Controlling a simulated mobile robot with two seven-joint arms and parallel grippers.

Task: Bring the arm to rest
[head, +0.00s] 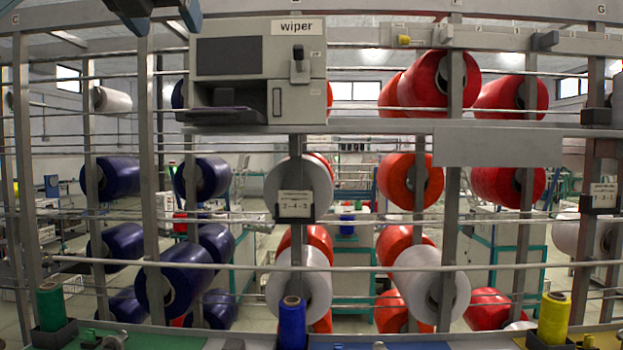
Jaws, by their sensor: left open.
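My left gripper (167,24) shows at the top left edge of the head view. Its two dark fingers point down and stand apart, with nothing visible between them. It is up beside the wiper unit (257,75), a grey box with a "wiper" label, and looks clear of it. The rest of the left arm is mostly cut off by the top edge. My right gripper is not in the picture.
A frame of grey posts and rails bears several dark blue (112,177), red (500,187) and white (430,283) yarn cones. Along the front edge stand green (49,307), blue (292,323) and yellow (553,319) spools.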

